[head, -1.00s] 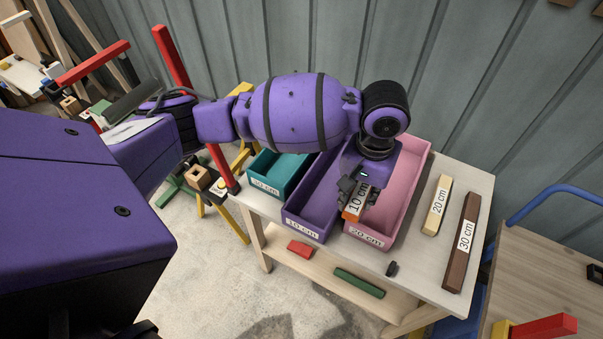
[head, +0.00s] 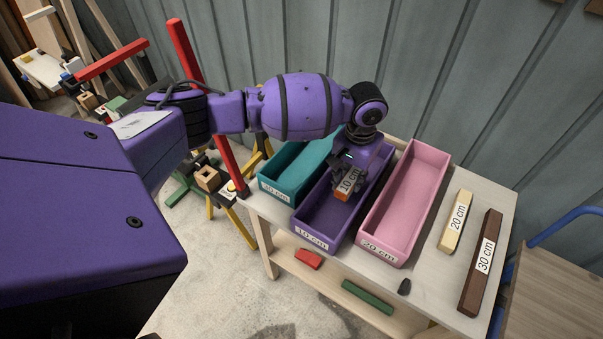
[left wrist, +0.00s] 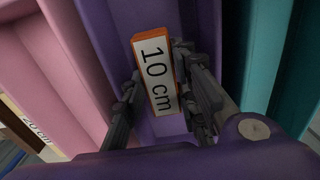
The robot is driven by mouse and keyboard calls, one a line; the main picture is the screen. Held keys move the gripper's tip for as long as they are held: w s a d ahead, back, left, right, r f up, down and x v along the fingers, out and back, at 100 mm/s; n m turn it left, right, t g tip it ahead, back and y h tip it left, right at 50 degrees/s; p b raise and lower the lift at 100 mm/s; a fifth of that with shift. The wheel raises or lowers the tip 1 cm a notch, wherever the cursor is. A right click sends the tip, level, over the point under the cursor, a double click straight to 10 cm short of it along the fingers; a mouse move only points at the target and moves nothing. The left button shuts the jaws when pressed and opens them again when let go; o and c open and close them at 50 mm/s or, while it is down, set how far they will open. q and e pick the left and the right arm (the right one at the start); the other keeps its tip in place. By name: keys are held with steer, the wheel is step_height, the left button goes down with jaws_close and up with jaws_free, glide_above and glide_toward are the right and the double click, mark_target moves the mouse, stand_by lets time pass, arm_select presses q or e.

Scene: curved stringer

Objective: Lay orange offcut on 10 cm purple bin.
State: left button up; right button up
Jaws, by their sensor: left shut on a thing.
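The orange offcut (head: 348,184) has a white label reading 10 cm. My left gripper (head: 347,188) is shut on it, and the offcut also shows between the fingers in the left wrist view (left wrist: 156,75). They are over the purple bin (head: 315,238), labelled 10 cm, at about its middle. The purple bin also shows beneath the offcut in the left wrist view (left wrist: 200,20). Whether the offcut touches the bin's floor I cannot tell. My right gripper is not in view.
A teal bin (head: 283,190) stands left of the purple bin and a pink bin (head: 383,251) right of it. A yellow 20 cm offcut (head: 455,222) and a brown 30 cm offcut (head: 481,262) lie on the table's right. Red (head: 308,258) and green (head: 367,297) pieces lie on the lower shelf.

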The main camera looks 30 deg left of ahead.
mark_target(348, 184)
arm_select(q)
steer(key=shift+w+f, duration=0.1)
steer(key=shift+w, duration=0.15)
steer(key=f, duration=0.3)
steer(key=shift+w+a+f+b, duration=0.2)
steer(key=shift+b, duration=0.1)
steer(key=shift+f, duration=0.1)
